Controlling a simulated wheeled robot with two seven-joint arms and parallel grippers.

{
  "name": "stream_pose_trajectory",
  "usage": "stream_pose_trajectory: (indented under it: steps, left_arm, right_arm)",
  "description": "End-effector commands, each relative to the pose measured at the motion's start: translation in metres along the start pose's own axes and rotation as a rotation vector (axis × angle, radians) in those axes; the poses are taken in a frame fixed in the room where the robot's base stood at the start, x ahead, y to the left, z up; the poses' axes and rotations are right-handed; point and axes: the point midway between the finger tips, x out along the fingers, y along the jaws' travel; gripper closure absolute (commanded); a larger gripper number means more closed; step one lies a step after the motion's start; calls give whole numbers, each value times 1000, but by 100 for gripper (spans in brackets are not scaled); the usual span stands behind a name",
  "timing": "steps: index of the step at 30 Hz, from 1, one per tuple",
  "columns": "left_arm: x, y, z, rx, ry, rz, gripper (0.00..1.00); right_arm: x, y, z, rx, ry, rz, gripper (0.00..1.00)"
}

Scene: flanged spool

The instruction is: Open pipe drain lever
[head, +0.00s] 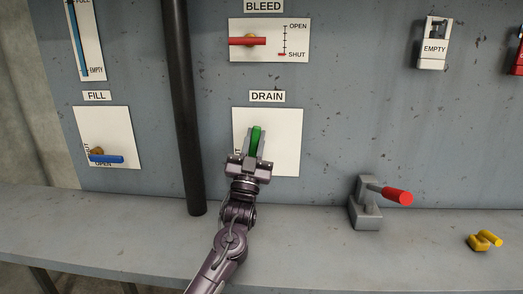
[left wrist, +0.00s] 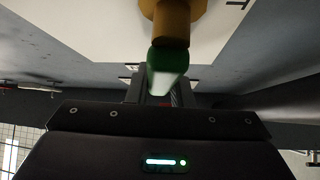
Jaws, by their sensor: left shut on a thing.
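The drain lever has a green handle (head: 257,135) and sits on the white panel (head: 287,142) under the DRAIN label (head: 267,96). In the head view the handle looks close to upright. My left gripper (head: 254,148) is at the panel, shut on the green handle, and covers its lower part. In the left wrist view the green handle (left wrist: 166,70) runs from the brass hub (left wrist: 172,22) down between the fingers. The hub and most of the panel's scale are hidden in the head view. My right gripper is not in view.
A dark vertical pipe (head: 182,110) stands just left of the drain panel. The FILL panel's blue lever (head: 106,159) is further left, and the BLEED panel's red lever (head: 247,41) is above. A red-handled grey lever (head: 366,207) and a yellow object (head: 484,241) are on the ledge at right.

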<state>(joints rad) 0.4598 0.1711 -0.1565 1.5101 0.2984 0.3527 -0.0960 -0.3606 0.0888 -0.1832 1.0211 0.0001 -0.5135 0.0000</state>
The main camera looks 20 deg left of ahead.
Motion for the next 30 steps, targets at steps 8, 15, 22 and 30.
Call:
stream_pose_trajectory:
  steps: [8,15,22,30]
  left_arm:
    - [-2,-9,2,-98,-2,-96,100]
    - [-2,-13,2,-129,-3,-130,100]
    - [-1,-14,2,-135,-2,-135,100]
    - [-1,-14,2,-135,-2,-135,71]
  right_arm:
    - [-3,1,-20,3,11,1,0]
    - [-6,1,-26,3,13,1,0]
    - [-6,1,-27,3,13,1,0]
    - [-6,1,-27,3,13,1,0]
